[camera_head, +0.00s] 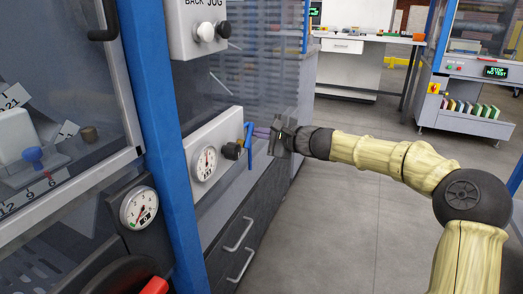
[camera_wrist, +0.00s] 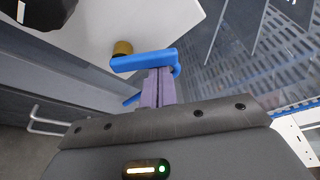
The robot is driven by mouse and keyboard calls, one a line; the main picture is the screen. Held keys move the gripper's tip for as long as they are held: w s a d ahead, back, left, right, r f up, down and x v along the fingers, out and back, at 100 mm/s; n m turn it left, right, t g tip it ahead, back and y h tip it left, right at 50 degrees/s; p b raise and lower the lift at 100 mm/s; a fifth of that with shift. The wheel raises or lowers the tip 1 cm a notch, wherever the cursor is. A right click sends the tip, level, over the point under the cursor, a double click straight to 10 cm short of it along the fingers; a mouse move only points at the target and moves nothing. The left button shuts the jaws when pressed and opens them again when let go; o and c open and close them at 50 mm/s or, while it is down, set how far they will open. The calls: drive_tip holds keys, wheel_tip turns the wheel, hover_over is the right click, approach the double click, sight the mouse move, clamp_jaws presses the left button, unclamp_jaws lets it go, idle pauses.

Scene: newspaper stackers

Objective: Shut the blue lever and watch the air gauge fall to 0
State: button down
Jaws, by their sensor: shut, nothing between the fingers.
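The blue lever (camera_head: 249,146) is on the right end of a white panel (camera_head: 215,133) in the head view, beside a black knob (camera_head: 232,151). In the wrist view the blue lever (camera_wrist: 144,60) lies across the tips of my gripper's fingers. My gripper (camera_head: 262,133) is shut with nothing between its purple fingers, which also show in the wrist view (camera_wrist: 159,85). The fingertips are at the lever and seem to touch it. The air gauge (camera_head: 204,163) is a round white dial on the panel; its reading is too small to tell.
A second round gauge (camera_head: 139,207) sits lower left, near a red handle (camera_head: 154,286). A blue post (camera_head: 165,150) stands left of the panel. Drawer handles (camera_head: 238,234) stick out below. A brass fitting (camera_wrist: 123,48) is close to the lever. The floor at right is clear.

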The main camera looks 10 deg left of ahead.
drive_tip(key=shift+s+a+r+n+t+y+b, duration=0.1)
drive_tip(key=shift+s+r+n+t+b, duration=0.3)
drive_tip(key=shift+b, duration=0.9)
drive_tip(key=shift+s+r+n+g+y+b, duration=0.15)
drive_tip(key=shift+n+b, duration=0.45)
drive_tip(key=shift+b, duration=0.75)
drive_tip(key=shift+s+a+r+n+t+y+b, duration=0.1)
drive_tip(key=shift+s+n+t+b, duration=0.3)
drive_tip(key=shift+b, duration=0.9)
drive_tip(key=shift+r+g, duration=0.1)
drive_tip(key=shift+g, duration=0.15)
drive_tip(key=w+d+p, duration=0.2)
drive_tip(key=w, duration=0.2)
drive_tip(key=v, duration=0.9)
drive_tip(key=shift+s+f, duration=0.35)
drive_tip(key=shift+f, duration=0.05)
drive_tip(key=shift+a+p, duration=0.15)
drive_tip(key=shift+p, duration=0.15)
